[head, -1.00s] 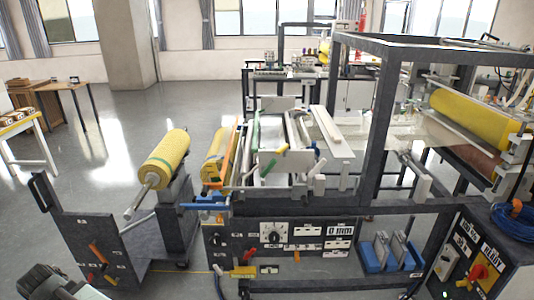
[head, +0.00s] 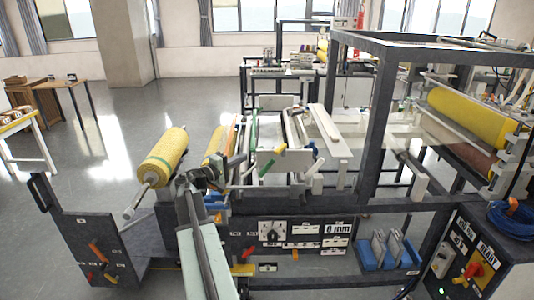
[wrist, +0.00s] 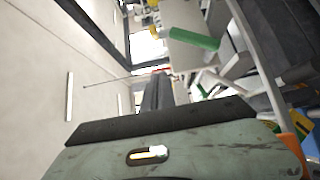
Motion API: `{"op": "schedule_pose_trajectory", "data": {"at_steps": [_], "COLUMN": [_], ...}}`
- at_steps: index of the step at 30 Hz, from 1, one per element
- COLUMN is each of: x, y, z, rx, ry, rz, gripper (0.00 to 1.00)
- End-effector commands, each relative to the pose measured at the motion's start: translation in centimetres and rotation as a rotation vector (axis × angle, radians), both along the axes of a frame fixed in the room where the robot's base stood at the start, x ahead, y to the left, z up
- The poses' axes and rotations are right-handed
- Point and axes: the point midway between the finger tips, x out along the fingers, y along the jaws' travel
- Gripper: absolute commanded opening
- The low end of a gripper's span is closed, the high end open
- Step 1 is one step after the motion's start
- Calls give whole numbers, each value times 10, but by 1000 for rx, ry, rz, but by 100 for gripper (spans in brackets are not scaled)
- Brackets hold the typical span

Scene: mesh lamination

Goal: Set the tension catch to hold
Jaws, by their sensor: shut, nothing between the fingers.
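My gripper (head: 216,172) is at the left end of the laminating machine, by the yellow roll and the orange bar (head: 232,132). In the wrist view its dark fingers (wrist: 157,92) are together with nothing between them. A green handle (wrist: 193,38) shows beyond and to the right of the fingers, apart from them. I cannot tell which part is the tension catch; the labels are too small to read. My arm hides part of the blue bracket (head: 216,207).
A yellow mesh roll (head: 163,157) on a stand is just left of my gripper. A panel with a dial (head: 270,233) is below. A dark frame post (head: 378,130) rises to the right. The floor (head: 110,130) at left is open.

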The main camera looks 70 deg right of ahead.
Motion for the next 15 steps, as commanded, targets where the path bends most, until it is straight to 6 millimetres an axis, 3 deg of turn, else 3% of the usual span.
{"op": "schedule_pose_trajectory", "data": {"at_steps": [7, 15], "x": [-4, -25], "y": [-12, -65], "z": [0, -1], "rx": [1, 1], "ry": [-2, -2], "rz": [-1, -2], "gripper": [0, 0]}}
